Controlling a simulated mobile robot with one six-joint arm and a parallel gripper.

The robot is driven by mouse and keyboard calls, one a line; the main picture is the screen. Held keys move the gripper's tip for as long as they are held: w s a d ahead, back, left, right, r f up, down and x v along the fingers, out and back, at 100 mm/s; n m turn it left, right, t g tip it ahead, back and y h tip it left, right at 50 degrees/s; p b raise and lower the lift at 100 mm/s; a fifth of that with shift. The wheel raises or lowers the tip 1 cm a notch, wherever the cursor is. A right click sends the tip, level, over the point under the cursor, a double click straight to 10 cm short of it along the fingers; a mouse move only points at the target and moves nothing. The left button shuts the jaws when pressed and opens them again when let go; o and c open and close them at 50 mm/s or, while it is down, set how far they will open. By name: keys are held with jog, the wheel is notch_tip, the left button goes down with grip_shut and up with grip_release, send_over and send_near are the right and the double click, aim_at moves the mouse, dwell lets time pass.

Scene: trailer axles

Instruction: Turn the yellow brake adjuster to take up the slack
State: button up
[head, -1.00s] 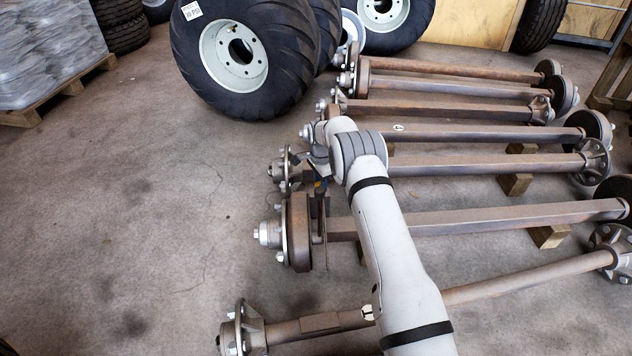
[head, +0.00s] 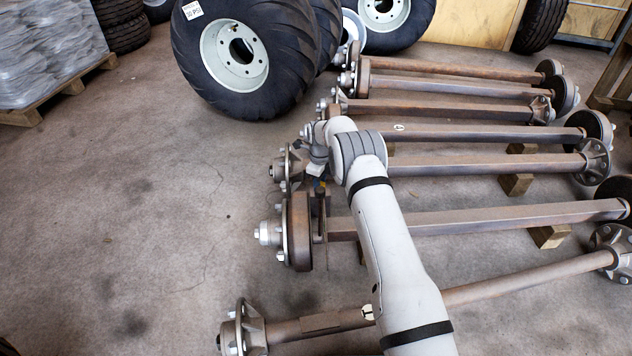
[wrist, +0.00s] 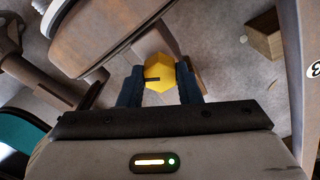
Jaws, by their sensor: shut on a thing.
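The yellow brake adjuster (wrist: 158,73) shows in the wrist view as a faceted yellow piece with a dark line across it. My gripper (wrist: 160,84) has its two dark blue fingers on either side of it, shut on it. In the head view my gripper (head: 319,186) is mostly hidden behind my wrist, close to the brake drum (head: 299,230) of an axle. The adjuster cannot be made out clearly in the head view.
Several rusty axles lie side by side, among them a square beam (head: 480,218) on a wooden block (head: 549,236). A large tyre (head: 245,60) stands behind. A wrapped pallet (head: 45,50) is at the far left. The floor at left is clear.

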jog(key=shift+w+r+m, duration=0.15)
jog(key=shift+m, duration=0.8)
jog(key=shift+w+r+m, duration=0.1)
jog(key=shift+w+m, duration=0.05)
jog(key=shift+m, duration=0.8)
jog(key=shift+d, duration=0.1)
jog(key=o, duration=0.9)
jog(key=shift+o, duration=0.4)
jog(key=shift+s+f, duration=0.1)
jog(key=shift+f, duration=0.05)
notch_tip(320, 180, up, 8)
jog(key=p, duration=0.2)
jog(key=shift+f+p, duration=0.1)
jog(key=shift+p, duration=0.25)
